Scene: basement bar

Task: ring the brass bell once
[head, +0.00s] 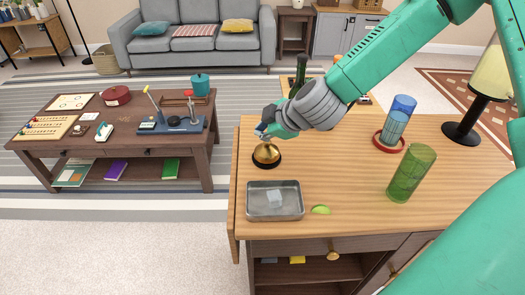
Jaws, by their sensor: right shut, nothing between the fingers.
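The brass bell (266,155) stands upright on a dark base near the left edge of the wooden counter. My right gripper (262,133) is shut with nothing in it. Its fingertips are right at the top of the bell and hide the bell's button. I cannot tell whether they touch it. My right arm reaches in from the upper right. My left gripper is not in view.
A metal tray (274,215) with a clear block lies in front of the bell, beside a lime wedge (320,210). A green glass (411,173), a blue glass (397,120) and a lamp (463,132) stand to the right. A dark bottle (300,74) stands behind my gripper.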

